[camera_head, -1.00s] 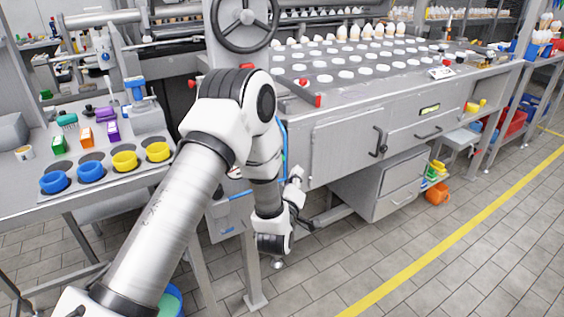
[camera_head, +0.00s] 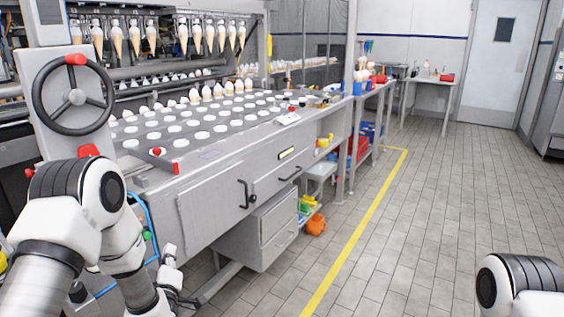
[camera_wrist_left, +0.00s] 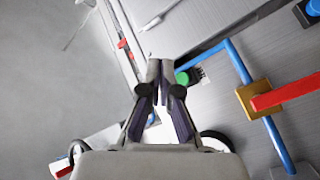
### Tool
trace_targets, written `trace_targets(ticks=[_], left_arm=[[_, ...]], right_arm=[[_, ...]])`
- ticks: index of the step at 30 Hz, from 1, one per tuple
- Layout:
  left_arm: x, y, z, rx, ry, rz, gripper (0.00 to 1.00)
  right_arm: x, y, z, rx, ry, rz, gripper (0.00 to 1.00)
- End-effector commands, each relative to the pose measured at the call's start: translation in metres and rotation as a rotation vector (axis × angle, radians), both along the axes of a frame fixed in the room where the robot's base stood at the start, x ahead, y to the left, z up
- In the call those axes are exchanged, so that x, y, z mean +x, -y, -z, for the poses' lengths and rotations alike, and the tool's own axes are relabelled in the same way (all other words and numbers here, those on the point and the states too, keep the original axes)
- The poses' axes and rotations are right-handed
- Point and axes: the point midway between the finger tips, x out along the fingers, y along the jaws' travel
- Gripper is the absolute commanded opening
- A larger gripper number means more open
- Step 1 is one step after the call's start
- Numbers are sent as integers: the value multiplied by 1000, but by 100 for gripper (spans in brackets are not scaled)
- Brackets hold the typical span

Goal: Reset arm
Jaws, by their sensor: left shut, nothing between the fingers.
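My left arm (camera_head: 70,220) comes in at the lower left, bent at the elbow, with its forearm hanging down beside the grey machine. My left gripper (camera_head: 174,282) is low in front of the machine, partly hidden by the wrist. In the left wrist view the gripper (camera_wrist_left: 160,82) has its fingertips together and holds nothing. Part of my right arm (camera_head: 512,286) shows at the lower right edge; its gripper is out of view.
The grey machine (camera_head: 215,200) has a handwheel (camera_head: 74,95), rows of white-topped holes and cones. Blue tubing and a red handle (camera_wrist_left: 285,95) lie close to the left gripper. An orange container (camera_head: 316,224) is on the floor. The tiled floor (camera_head: 430,200) at right is clear.

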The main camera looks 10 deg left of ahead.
Motion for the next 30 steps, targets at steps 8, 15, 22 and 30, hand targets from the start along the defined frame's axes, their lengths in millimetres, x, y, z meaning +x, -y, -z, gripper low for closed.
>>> trace_targets(ticks=[8, 15, 22, 30], left_arm=[[-80, 54, 159, 24, -483, 150, 0], [-220, 100, 267, 147, -1129, 420, 0], [-340, 121, 287, 285, -1590, 780, 0], [-359, 123, 205, 361, -1669, 912, 0]], right_arm=[[0, 0, 0, 0, 0, 0, 61], [0, 0, 0, 0, 0, 0, 61], [0, 0, 0, 0, 0, 0, 61], [0, 0, -83, 0, 1, 0, 61]])
